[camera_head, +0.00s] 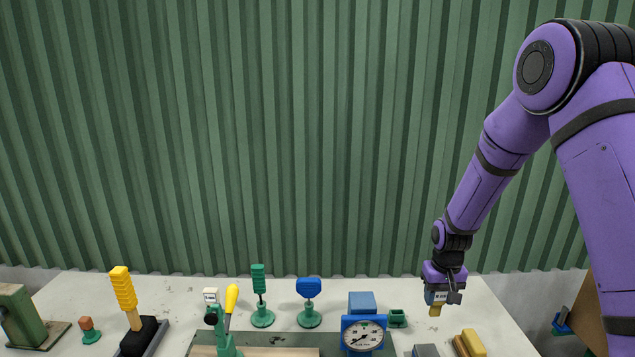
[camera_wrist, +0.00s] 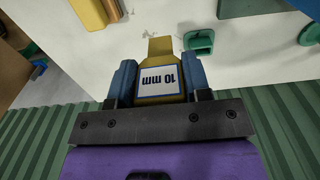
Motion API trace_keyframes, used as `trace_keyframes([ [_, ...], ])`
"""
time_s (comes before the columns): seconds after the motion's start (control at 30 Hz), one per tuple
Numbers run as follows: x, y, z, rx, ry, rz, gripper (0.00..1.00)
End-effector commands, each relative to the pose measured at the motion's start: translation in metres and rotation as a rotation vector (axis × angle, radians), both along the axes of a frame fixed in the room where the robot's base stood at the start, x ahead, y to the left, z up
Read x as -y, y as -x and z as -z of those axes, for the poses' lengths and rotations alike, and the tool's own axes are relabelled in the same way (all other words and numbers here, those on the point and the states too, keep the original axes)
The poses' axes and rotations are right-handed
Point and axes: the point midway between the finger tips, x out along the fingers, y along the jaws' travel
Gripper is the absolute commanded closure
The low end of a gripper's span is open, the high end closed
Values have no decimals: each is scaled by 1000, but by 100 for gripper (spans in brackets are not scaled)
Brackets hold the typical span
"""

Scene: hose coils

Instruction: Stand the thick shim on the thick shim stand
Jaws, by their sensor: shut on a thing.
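The thick shim (camera_head: 435,311) is a yellow piece with a white, blue-edged label. In the wrist view the shim (camera_wrist: 159,47) shows the label "10 mm", upside down. My gripper (camera_head: 441,293) is shut on it and holds it above the right part of the table, its narrow yellow end pointing down. In the wrist view the blue jaws of my gripper (camera_wrist: 158,80) press on both sides of the shim. A small green holder (camera_head: 397,319), likely the thick shim stand, is on the table left of my gripper. The holder (camera_wrist: 199,41) also shows in the wrist view, apart from the shim.
A blue dial gauge (camera_head: 363,334) and a blue block (camera_head: 362,302) stand left of the holder. A yellow-topped block (camera_head: 471,342) lies near the front right. Green-based pieces (camera_head: 308,302) stand farther left. The table (camera_head: 470,300) is bare around the shim.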

Motion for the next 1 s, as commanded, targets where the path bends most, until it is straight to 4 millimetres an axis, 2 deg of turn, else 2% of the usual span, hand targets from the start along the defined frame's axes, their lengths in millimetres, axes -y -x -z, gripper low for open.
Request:
trace_keyframes([
  [0.4, 0, 1, 56, -2, 0, 0, 80],
  [1.0, 0, 0, 60, 1, 0, 0, 80],
])
